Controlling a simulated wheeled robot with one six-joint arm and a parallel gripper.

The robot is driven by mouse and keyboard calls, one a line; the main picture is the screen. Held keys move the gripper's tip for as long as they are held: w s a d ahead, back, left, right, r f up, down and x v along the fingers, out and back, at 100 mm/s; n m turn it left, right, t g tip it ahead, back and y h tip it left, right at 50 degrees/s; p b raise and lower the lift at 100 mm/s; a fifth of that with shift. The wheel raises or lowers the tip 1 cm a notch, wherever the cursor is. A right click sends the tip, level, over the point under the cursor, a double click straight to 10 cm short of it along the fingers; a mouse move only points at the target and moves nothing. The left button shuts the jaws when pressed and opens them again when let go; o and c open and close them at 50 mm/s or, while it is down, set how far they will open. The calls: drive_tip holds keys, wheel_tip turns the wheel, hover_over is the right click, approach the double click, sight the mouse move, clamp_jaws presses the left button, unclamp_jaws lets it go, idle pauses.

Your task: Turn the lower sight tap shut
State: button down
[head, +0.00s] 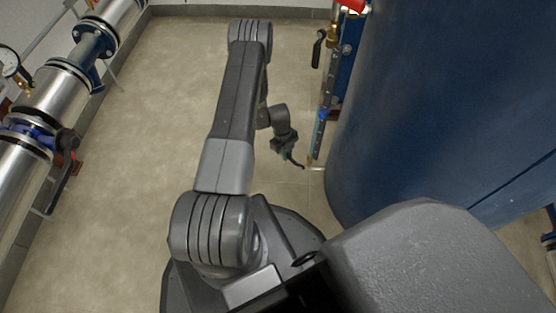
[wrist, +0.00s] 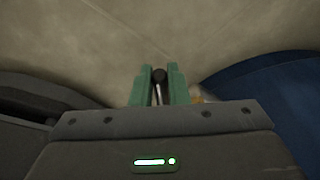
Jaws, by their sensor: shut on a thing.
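The lower sight tap (head: 309,163) is at the foot of the sight glass, beside the blue tank, in the head view. Its dark lever (head: 299,164) points left toward my gripper (head: 289,157). In the wrist view the green fingers of my gripper (wrist: 159,84) are shut on the dark lever (wrist: 159,76), whose rounded end shows between the fingertips. A bit of the brass tap body (wrist: 197,98) shows just right of the fingers. The rest of the tap is hidden behind my gripper there.
The blue tank (head: 440,100) fills the right. The sight glass (head: 318,138) runs up its side to an upper tap with a black lever (head: 318,48). Pipes with a gauge (head: 10,63) and a dark-handled valve (head: 66,160) line the left. The floor (head: 150,100) between is clear.

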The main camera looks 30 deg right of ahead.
drive_tip(key=shift+f+g+b, duration=0.3)
drive_tip(key=shift+f+b, duration=0.1)
drive_tip(key=shift+b, duration=0.05)
drive_tip(key=shift+r, duration=0.15)
drive_tip(key=c, duration=1.4)
unclamp_jaws()
drive_tip(key=shift+w+a, duration=0.1)
drive_tip(key=p+v, duration=0.3)
drive_tip(key=v, duration=1)
drive_tip(key=shift+w+r+p, duration=0.15)
drive_tip(key=shift+r+p, duration=0.2)
drive_tip(key=shift+a+f, duration=0.1)
